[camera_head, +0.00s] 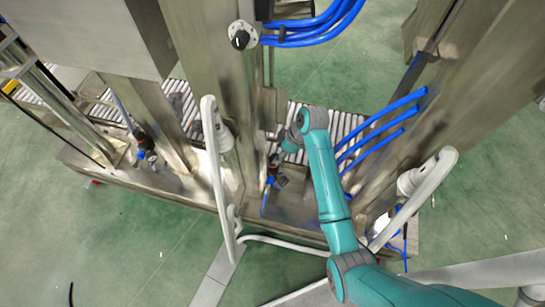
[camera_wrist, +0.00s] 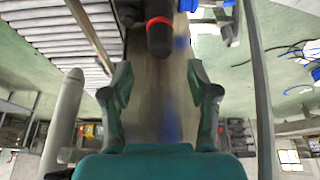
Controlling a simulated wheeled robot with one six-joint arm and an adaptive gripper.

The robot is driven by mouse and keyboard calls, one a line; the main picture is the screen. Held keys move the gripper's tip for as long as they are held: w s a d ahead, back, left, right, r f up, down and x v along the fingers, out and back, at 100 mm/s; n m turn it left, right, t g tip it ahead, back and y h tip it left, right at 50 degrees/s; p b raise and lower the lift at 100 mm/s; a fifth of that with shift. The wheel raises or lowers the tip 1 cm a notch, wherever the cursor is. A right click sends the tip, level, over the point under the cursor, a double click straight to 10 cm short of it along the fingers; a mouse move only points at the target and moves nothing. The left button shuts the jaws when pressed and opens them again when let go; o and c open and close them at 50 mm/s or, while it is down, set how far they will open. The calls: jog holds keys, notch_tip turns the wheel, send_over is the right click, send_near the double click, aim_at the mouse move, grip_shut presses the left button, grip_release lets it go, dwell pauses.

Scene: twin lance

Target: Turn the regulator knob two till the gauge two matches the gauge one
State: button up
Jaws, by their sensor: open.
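In the wrist view my gripper (camera_wrist: 158,76) is open, its two teal fingers spread apart with nothing between the tips. A dark regulator knob with a red ring (camera_wrist: 160,30) stands just past the fingertips, roughly centred between them. In the head view that regulator (camera_head: 275,178) is by the column's foot, near the end of my arm, which partly hides it. A second regulator (camera_head: 144,143) with blue fittings is farther left on the same steel frame. I see no label telling which is two. No gauge face is readable in either view.
A white tubular handle (camera_head: 211,150) rises left of my arm; another white handle (camera_head: 425,190) is at the right. Blue hoses (camera_head: 385,125) run to the right column. A black rotary switch (camera_head: 241,38) is on the middle column. A roller conveyor (camera_head: 345,127) passes behind. Green floor is open at left.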

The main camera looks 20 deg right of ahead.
aim_at(273, 158)
jog(key=x, duration=0.6)
jog(key=shift+a+f, duration=0.1)
jog(key=shift+f, duration=0.15)
grip_shut()
